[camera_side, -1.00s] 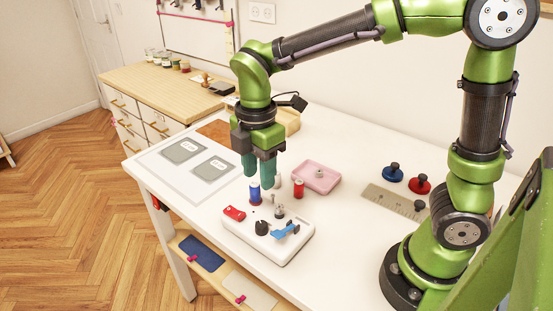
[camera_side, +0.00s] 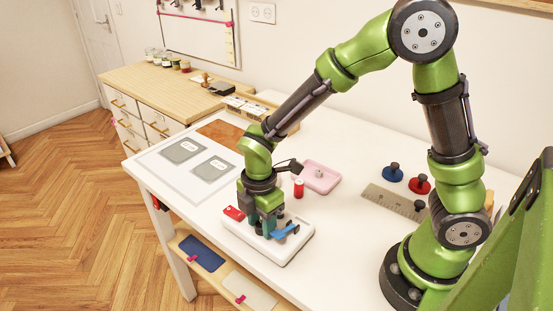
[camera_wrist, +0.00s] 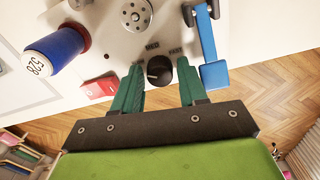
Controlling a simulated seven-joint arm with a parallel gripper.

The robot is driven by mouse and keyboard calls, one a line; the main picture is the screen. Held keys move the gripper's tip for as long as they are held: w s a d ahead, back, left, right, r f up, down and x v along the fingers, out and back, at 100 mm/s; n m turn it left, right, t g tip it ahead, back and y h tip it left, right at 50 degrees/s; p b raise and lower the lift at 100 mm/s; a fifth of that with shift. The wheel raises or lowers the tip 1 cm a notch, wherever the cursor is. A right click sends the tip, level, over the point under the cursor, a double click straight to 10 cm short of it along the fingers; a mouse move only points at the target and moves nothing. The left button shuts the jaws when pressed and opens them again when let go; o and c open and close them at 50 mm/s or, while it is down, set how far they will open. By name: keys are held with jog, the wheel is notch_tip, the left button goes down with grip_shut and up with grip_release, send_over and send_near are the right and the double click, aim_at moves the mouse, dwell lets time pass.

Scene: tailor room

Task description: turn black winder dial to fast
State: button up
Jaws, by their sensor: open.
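The black winder dial (camera_wrist: 159,72) sits on the white winder's face, with the printed words MED and FAST above it in the wrist view. Its pale pointer mark is too small to read surely. My gripper (camera_wrist: 159,66) is open, with one green finger on each side of the dial and small gaps visible. In the side view my gripper (camera_side: 265,228) is down over the white winder (camera_side: 288,252) and hides the dial.
On the winder are a red switch (camera_side: 234,213), a blue lever (camera_side: 286,231) and a metal disc (camera_wrist: 135,14). A blue spool (camera_wrist: 58,48) is close by. A red spool (camera_side: 299,188) and pink tray (camera_side: 322,177) stand behind.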

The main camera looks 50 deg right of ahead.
jog(key=c, duration=0.8)
jog(key=shift+o, duration=0.2)
jog(key=shift+m, duration=0.3)
jog(key=m, duration=0.4)
jog(key=shift+m, duration=0.3)
jog(key=m, duration=0.5)
jog(key=shift+m, duration=0.3)
jog(key=m, duration=1.3)
jog(key=shift+m, duration=0.4)
